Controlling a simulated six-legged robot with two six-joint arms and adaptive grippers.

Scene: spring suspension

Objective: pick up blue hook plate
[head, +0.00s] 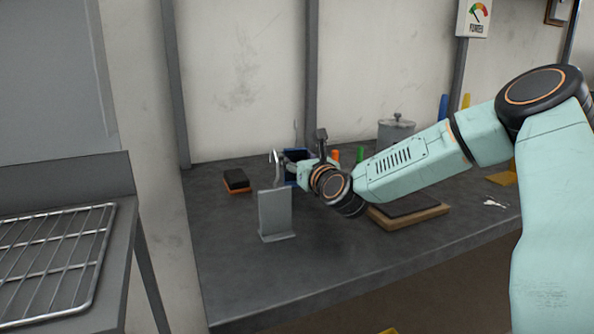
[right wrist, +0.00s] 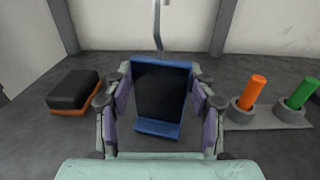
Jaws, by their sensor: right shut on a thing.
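The blue hook plate (right wrist: 160,95) is in the right wrist view, a dark-faced plate with blue edges, a blue lower lip and a grey hook rising from its top. My right gripper (right wrist: 160,108) has one finger on each side of it and is shut on it. In the head view the blue plate (head: 296,156) shows only in part behind my right gripper (head: 304,170), above the grey table. I cannot tell whether the plate still touches the table. My left gripper is not in view.
A grey upright stand (head: 275,213) is close in front of my right gripper. A black-and-orange block (head: 236,181) lies to the left. Orange (right wrist: 255,88) and green (right wrist: 301,93) cylinders stand in holders at right. A wooden board (head: 408,213) lies under my right arm. The table's front left is clear.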

